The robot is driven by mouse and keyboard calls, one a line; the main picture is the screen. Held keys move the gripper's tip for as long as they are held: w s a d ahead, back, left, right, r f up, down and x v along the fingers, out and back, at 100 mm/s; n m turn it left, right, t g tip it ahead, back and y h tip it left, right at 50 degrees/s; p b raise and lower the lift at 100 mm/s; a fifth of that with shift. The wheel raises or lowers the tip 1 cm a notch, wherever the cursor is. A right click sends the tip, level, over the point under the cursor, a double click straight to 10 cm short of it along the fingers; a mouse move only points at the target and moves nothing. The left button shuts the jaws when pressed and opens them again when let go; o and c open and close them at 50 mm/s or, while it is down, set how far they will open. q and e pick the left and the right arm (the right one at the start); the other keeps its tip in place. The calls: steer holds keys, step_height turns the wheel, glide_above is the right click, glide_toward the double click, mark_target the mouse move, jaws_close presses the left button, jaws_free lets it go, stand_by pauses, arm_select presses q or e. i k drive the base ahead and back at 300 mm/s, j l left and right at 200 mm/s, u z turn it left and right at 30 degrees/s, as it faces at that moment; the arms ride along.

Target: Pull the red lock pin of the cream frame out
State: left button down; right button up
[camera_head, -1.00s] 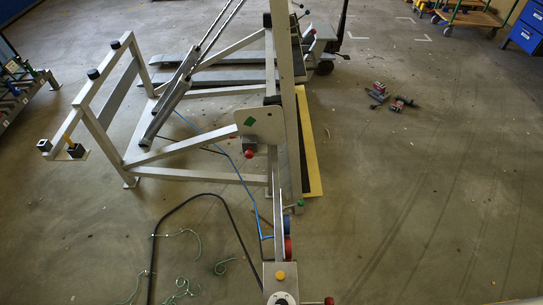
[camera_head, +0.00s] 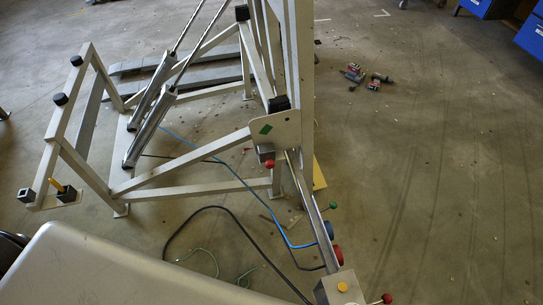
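The cream frame (camera_head: 190,178) stands on the floor left of the middle. A red knob (camera_head: 269,163), which looks like the lock pin's head, sits on a small metal block just below a cream plate (camera_head: 283,130) with a green diamond. It is seated at the block; the pin's shaft is hidden. A smooth grey link of my own arm fills the lower left corner. Neither of my grippers shows, so their distance to the knob cannot be told.
A control box (camera_head: 338,288) with a yellow button and another red knob (camera_head: 387,298) stands at bottom right of the frame. A green knob (camera_head: 333,205) is beside the post. Cables lie on the floor. Power tools (camera_head: 353,73) lie farther back. The right floor is clear.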

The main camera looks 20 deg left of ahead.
mark_target(270, 164)
steer(key=i+j+u, duration=0.1)
steer(key=j+u, duration=0.15)
steer(key=j, duration=0.2)
steer(key=i+j+u, duration=0.1)
steer(key=j+u, duration=0.15)
steer(key=j, duration=0.25)
steer(key=i+j+u, duration=0.1)
steer(key=j+u, duration=0.25)
steer(key=l, duration=0.1)
